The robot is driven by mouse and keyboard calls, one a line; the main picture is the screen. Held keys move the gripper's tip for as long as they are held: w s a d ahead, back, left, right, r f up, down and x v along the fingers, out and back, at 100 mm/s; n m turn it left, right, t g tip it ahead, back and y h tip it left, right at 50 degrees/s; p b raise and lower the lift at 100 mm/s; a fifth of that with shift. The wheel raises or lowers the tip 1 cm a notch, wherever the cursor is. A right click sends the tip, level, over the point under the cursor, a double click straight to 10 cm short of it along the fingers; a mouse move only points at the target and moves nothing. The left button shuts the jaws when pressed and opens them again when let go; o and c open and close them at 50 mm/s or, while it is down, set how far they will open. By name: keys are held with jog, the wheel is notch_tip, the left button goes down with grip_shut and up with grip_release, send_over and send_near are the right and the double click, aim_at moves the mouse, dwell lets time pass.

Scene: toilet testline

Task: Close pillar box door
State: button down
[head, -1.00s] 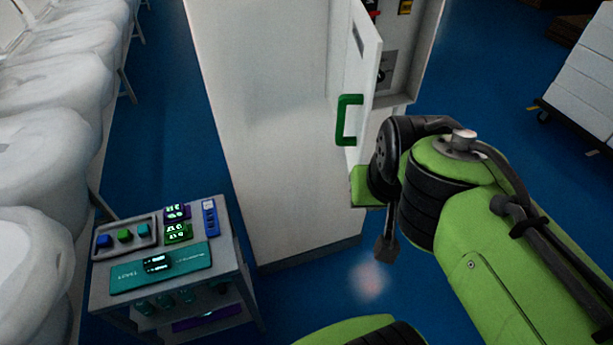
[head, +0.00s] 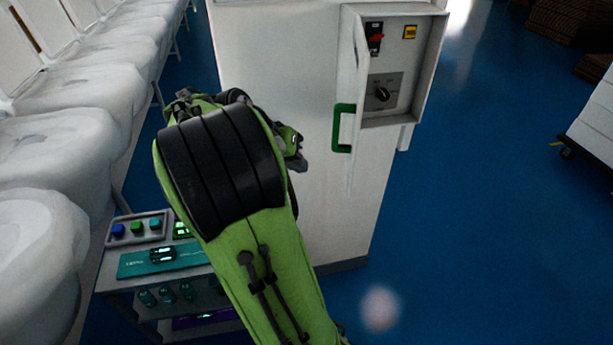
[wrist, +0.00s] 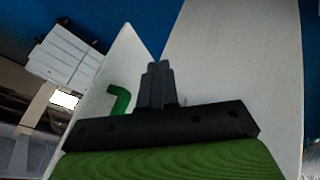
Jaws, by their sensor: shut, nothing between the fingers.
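The pillar box door (head: 357,100) stands open, swung out from the left side of the box (head: 398,117) on the white pillar. It carries a green handle (head: 342,129). The open box shows a red switch and a black rotary knob. My gripper (head: 298,158) is left of the door and handle, apart from both in the head view, and partly hidden by my arm. In the wrist view my gripper (wrist: 158,66) is shut and empty, its fingers pointing towards the gap between the door (wrist: 122,75) and the pillar face (wrist: 235,60). The green handle (wrist: 119,100) is left of the fingers.
A grey cart (head: 112,285) with coloured buttons and devices stands at lower left, partly behind my arm. White toilets (head: 60,150) line the left side. White stacked boxes (head: 594,118) stand at the right edge. The blue floor right of the pillar is clear.

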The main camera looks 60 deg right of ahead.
jog(key=s+d+f+b, duration=0.1)
jog(key=s+d+f, duration=0.5)
jog(key=d+f, duration=0.1)
jog(key=shift+f+b, duration=0.35)
jog(key=shift+b, duration=0.05)
jog(key=shift+d, duration=0.1)
jog(key=shift+s, duration=0.15)
